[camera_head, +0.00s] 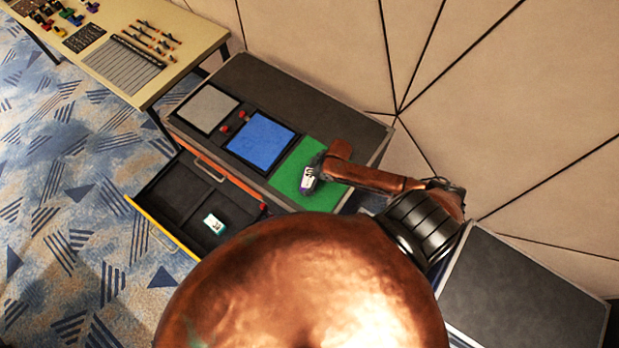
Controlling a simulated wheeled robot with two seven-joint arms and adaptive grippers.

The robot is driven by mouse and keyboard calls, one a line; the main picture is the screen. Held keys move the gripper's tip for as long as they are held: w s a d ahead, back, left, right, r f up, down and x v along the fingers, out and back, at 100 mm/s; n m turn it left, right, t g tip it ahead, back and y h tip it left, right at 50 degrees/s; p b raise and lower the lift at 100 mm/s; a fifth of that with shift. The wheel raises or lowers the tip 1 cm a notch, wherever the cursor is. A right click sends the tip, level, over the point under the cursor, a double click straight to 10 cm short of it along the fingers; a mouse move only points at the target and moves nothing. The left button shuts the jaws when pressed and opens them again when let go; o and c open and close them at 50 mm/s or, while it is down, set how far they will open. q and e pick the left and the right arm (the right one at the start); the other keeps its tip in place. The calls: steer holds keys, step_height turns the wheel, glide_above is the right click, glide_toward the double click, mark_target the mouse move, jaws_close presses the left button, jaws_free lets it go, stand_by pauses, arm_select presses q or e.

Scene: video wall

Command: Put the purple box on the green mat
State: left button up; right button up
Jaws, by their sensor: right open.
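The purple box (308,180), small with a white label, is over the green mat (318,201) and appears to rest on it. The mat lies at the right end of a row of mats on a dark cabinet top. My right gripper (318,166) is open at the upper right side of the box, its fingers small and partly hidden. I cannot tell if they touch the box. My left gripper is not in view.
A blue mat (261,135) and a grey mat (208,108) lie left of the green one, with small red items between them. An open drawer (168,200) below holds a white and teal box (214,223). A tool table (110,50) stands at upper left.

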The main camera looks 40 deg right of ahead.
steer(key=v, duration=1.2)
